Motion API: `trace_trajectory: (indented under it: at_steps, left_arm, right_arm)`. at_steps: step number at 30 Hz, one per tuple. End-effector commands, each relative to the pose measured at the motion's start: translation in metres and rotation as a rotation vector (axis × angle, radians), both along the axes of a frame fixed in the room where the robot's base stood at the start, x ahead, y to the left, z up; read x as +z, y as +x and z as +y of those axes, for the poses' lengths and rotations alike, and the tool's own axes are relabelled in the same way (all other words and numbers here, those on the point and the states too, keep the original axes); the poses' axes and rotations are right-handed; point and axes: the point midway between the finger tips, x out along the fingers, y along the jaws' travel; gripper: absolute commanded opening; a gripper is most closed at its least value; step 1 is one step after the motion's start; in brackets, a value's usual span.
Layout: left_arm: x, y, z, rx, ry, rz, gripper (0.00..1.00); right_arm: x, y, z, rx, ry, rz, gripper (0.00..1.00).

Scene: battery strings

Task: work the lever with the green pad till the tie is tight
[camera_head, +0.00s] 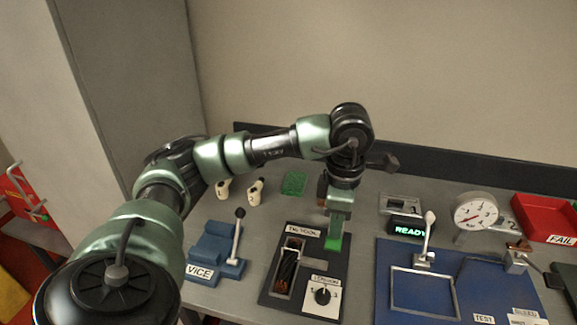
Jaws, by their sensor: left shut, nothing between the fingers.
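The tie tool (268,299) is a dark board on the grey bench, labelled "TIE TOOL". A bright green pad (333,243) shows at its upper right, and the rest of its lever is hidden or hard to make out. My left gripper (337,233) points down right at the green pad, shut and empty; I cannot tell whether it touches the pad. A bundle of dark and reddish strands (287,271) lies in the tool's slot. The tie itself is too small to tell. My right gripper is not in view.
A tension dial (322,296) sits on the tool. A blue vice (209,248) with a white lever stands left. A blue test board (385,290) with a lit READY sign (408,230) is right. A gauge (476,212) and red FAIL tray (545,215) stand farther right.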

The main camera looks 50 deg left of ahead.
Motion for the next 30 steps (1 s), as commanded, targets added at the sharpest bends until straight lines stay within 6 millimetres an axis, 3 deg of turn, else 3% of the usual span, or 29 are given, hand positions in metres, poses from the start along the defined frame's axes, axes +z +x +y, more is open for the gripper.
trace_trajectory:
  at_steps: [30]
  left_arm:
    - [-0.048,-0.003,-0.001,0.005,0.003,-0.004,0.0]
  right_arm:
    - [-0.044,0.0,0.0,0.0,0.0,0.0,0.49]
